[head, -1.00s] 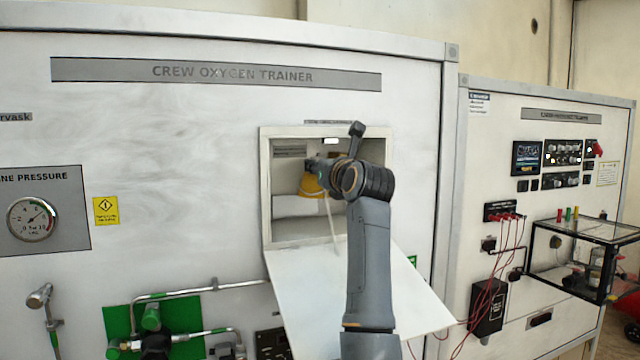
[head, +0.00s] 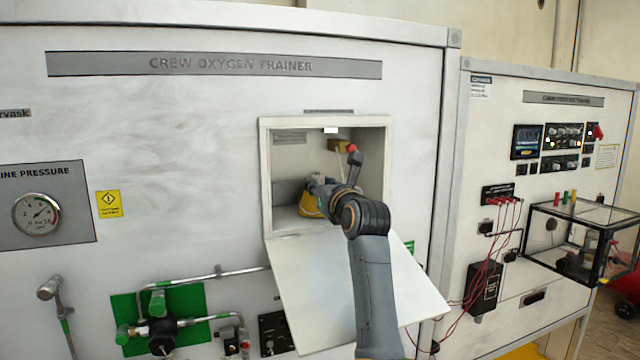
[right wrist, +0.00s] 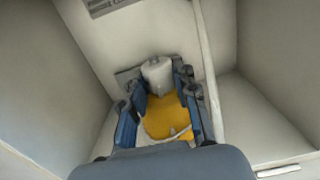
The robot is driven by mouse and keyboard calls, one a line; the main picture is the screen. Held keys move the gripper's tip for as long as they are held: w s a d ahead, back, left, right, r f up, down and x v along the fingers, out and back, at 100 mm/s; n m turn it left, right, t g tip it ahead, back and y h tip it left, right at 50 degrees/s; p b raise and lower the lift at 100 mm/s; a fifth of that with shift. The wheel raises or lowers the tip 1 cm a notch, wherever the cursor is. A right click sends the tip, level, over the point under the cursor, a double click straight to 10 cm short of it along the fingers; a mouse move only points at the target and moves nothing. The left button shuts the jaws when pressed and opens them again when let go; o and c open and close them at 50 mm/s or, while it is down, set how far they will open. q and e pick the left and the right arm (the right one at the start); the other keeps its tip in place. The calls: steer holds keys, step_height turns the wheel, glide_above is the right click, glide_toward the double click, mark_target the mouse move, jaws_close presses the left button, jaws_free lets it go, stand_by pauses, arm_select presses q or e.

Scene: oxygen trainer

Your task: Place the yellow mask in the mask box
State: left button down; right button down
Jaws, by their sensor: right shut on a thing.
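The yellow mask (head: 308,206) is inside the open mask box (head: 264,180), low and near its floor, in the head view. In the right wrist view the yellow mask (right wrist: 166,116) sits between the two fingers, with a whitish round part beyond it. My right gripper (head: 318,190) reaches into the box and is shut on the mask; its fingers also show in the right wrist view (right wrist: 160,100). My arm hides part of the box's right side. I cannot tell whether the mask touches the box floor. My left gripper is not in view.
The box's white door (head: 320,290) hangs open below the opening, under my arm. A small yellow-brown part (head: 339,145) is at the box's upper back. Green-backed valves (head: 157,310) are at lower left.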

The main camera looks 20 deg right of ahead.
steer(key=c, duration=1)
jaws_free()
steer(key=shift+f, duration=0.1)
steer(key=shift+s, duration=0.15)
steer(key=s+b, duration=0.6)
steer(key=s, duration=0.4)
steer(key=shift+s+f, duration=0.15)
steer(key=shift+s, duration=0.15)
steer(key=shift+s+d+b, duration=0.1)
steer(key=shift+s+b, duration=0.25)
steer(key=shift+s, duration=0.2)
